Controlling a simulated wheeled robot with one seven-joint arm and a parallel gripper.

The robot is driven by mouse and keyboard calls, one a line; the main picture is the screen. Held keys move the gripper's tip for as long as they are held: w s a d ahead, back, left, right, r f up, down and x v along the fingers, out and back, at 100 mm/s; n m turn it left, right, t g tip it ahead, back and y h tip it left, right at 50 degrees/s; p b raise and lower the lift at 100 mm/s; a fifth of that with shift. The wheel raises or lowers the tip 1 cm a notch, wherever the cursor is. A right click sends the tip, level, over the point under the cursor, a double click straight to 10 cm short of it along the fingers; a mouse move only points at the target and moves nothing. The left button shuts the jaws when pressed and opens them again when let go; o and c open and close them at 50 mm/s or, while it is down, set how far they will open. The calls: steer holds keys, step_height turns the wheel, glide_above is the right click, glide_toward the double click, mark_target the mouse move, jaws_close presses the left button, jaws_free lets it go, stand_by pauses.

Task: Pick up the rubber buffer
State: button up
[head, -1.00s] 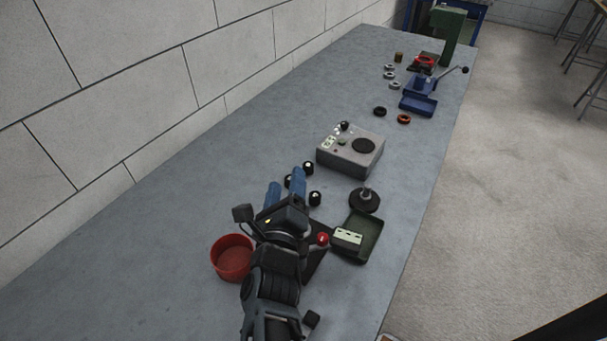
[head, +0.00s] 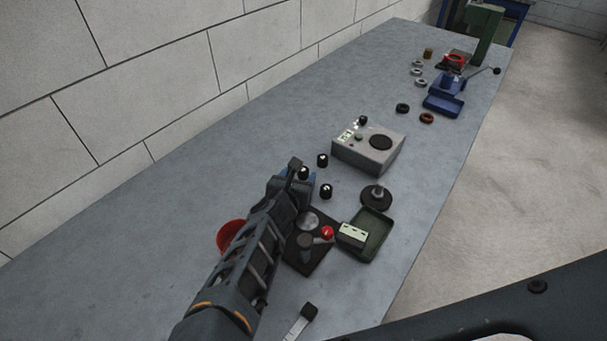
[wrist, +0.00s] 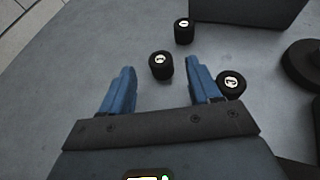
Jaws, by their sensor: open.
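Three small black cylinders with white-marked tops, which look like rubber buffers, stand upright on the bench. In the head view they are the far one (head: 322,160), the left one (head: 303,173) and the near right one (head: 325,191). The wrist view shows the far one (wrist: 184,31), the middle one (wrist: 161,65) and the right one (wrist: 231,85). My gripper (wrist: 163,78) is open and empty, its blue fingers pointing at the middle buffer, which appears between and just ahead of the tips. The right buffer is just outside the right finger. In the head view my arm hides most of the gripper.
A grey box with a dark disc (head: 368,146) stands beyond the buffers. A black round-based stand (head: 376,197) and a green tray (head: 374,236) with a pale block (head: 352,235) are to the right. A dark fixture with a red knob (head: 327,232) is near my arm. A red bowl (head: 229,234) is at left.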

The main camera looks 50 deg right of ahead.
mark_target(303, 171)
steer(key=b+x, duration=0.1)
steer(key=x, duration=0.3)
steer(key=shift+w+d+f, duration=0.1)
steer(key=shift+d, duration=0.1)
steer(key=c, duration=1.1)
